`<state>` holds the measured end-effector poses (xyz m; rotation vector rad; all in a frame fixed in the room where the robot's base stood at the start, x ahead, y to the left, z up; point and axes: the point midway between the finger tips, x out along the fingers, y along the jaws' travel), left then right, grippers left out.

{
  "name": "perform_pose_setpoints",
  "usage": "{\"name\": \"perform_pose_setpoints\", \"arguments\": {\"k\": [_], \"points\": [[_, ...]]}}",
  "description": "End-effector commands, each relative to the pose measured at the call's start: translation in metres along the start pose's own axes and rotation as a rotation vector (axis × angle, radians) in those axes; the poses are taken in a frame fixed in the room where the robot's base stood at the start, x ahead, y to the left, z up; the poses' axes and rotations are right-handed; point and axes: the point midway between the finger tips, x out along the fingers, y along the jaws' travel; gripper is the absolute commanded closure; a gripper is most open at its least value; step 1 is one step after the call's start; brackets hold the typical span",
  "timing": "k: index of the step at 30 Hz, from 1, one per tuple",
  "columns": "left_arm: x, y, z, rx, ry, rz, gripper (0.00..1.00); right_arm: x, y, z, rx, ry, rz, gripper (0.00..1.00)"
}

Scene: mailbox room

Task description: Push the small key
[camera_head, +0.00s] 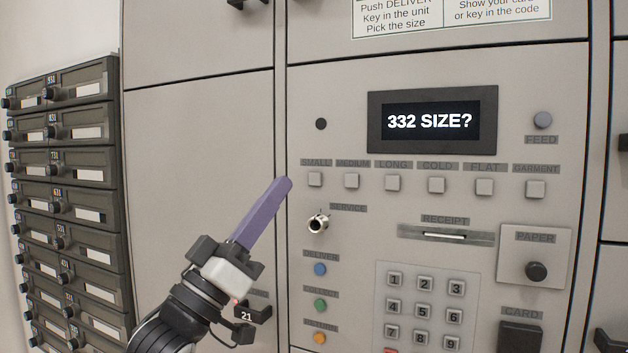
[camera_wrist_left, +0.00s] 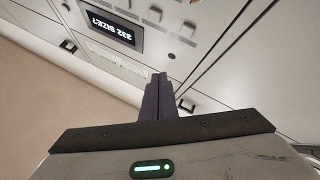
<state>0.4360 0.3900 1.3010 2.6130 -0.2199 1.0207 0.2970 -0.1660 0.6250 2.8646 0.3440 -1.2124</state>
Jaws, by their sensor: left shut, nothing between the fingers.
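The small key (camera_head: 315,180) is a square grey button under the label SMALL, leftmost in a row of size keys on the panel. The display (camera_head: 430,121) above the row reads "332 SIZE?". My left gripper (camera_head: 287,184) is shut and empty, its purple fingers pointing up and right. In the head view its tip is just left of the small key and slightly lower, with a small gap in the picture. In the left wrist view the shut fingers (camera_wrist_left: 158,80) point toward the panel, and the display (camera_wrist_left: 111,27) shows upside down. My right gripper is not in view.
The other size keys (camera_head: 351,181) continue to the right. Below are a service lock (camera_head: 318,224), coloured buttons (camera_head: 320,270), a keypad (camera_head: 422,310) and a receipt slot (camera_head: 444,235). Dark mailboxes (camera_head: 70,200) stand at the left. A plain locker door (camera_head: 190,150) lies behind my left arm.

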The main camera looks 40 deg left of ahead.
Motion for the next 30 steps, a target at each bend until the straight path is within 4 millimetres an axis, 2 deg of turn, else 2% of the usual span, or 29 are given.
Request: {"name": "perform_pose_setpoints", "arguments": {"k": [18, 30], "points": [[0.053, -0.038, 0.037, -0.002, -0.001, -0.001, 1.0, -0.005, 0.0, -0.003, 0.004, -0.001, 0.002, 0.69], [0.059, -0.043, 0.044, -0.001, 0.0, 0.001, 1.0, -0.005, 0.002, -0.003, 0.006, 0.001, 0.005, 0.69]]}}
